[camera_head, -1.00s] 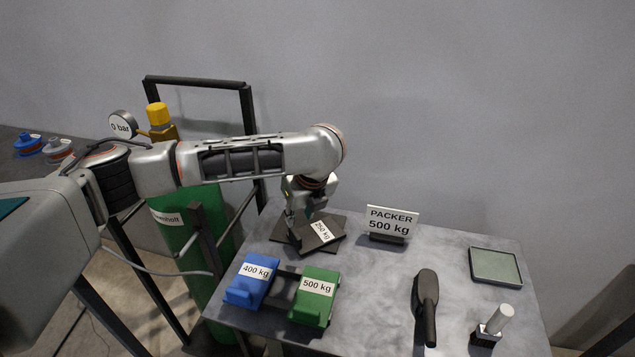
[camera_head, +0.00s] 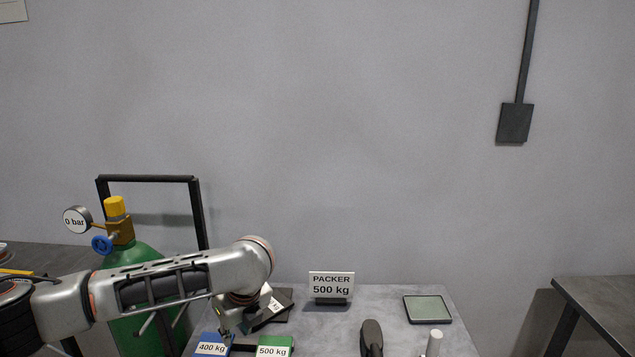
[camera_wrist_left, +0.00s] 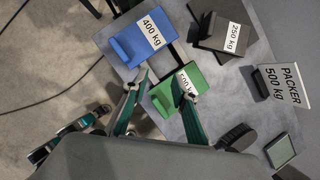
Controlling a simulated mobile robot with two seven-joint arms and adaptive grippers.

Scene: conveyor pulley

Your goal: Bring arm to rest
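My left gripper (camera_head: 236,322) is above the table (camera_head: 385,300), beside the blocks. In the left wrist view its two fingers (camera_wrist_left: 164,88) stand apart with nothing held between them. Beyond the fingers are a green 500 kg block (camera_wrist_left: 176,90) and a blue 400 kg block (camera_wrist_left: 140,40). In the head view these blocks show at the lower edge, blue (camera_head: 211,346) and green (camera_head: 274,347). A second teal-and-black gripper, apparently my right, shows low at the left of the wrist view (camera_wrist_left: 68,132); its grip is unclear.
A dark 250 kg block (camera_head: 279,306) lies behind my left gripper. A PACKER 500 kg sign (camera_head: 331,284), a scanner-like dark tool (camera_head: 371,338) and a flat tray (camera_head: 427,309) are further right. A green gas cylinder (camera_head: 135,258) stands behind my left arm.

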